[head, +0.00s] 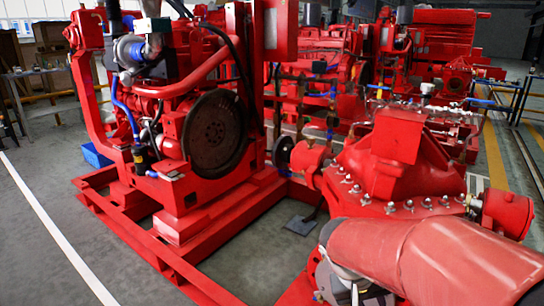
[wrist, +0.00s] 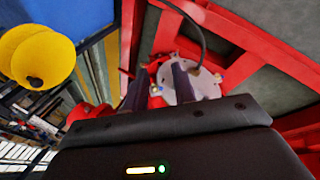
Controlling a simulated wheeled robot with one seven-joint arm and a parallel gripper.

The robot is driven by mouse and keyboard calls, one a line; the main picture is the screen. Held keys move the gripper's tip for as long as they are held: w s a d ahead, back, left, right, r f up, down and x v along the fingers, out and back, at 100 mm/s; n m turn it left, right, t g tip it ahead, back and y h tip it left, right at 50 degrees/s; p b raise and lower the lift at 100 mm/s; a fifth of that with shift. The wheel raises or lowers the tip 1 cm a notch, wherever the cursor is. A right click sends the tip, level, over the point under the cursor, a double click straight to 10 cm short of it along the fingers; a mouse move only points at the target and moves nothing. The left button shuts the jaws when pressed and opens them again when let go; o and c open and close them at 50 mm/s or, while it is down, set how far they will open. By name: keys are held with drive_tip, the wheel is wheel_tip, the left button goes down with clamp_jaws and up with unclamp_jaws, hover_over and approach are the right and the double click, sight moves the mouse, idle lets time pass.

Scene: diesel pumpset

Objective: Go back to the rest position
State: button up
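My gripper (wrist: 159,80) shows in the wrist view with its two dark fingers apart and a clear gap between them. I see nothing held in it. Beyond the fingers is a round grey metal plate (wrist: 207,84), and red beams (wrist: 235,32) surround it. I cannot tell whether the fingers touch anything. The gripper cannot be made out in the head view. There, the red diesel engine (head: 182,120) stands on a red base frame (head: 150,250) at the left. The red bolted pump casing (head: 395,165) is at the right.
A blue box (head: 93,155) lies on the floor behind the frame. More red machinery (head: 440,50) stands at the back right. Grey floor (head: 40,260) is open at the left, crossed by a white line. A yellow round thing (wrist: 43,58) shows in the wrist view.

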drive_tip(key=s+a+r+t+y, duration=0.4)
drive_tip(key=s+r, duration=0.3)
drive_tip(key=s, duration=0.4)
drive_tip(key=shift+a+r+n+t+y, duration=0.35)
drive_tip(key=shift+a+n+t+y, duration=0.05)
drive_tip(key=shift+a+y, duration=0.1)
drive_tip(key=shift+d, duration=0.1)
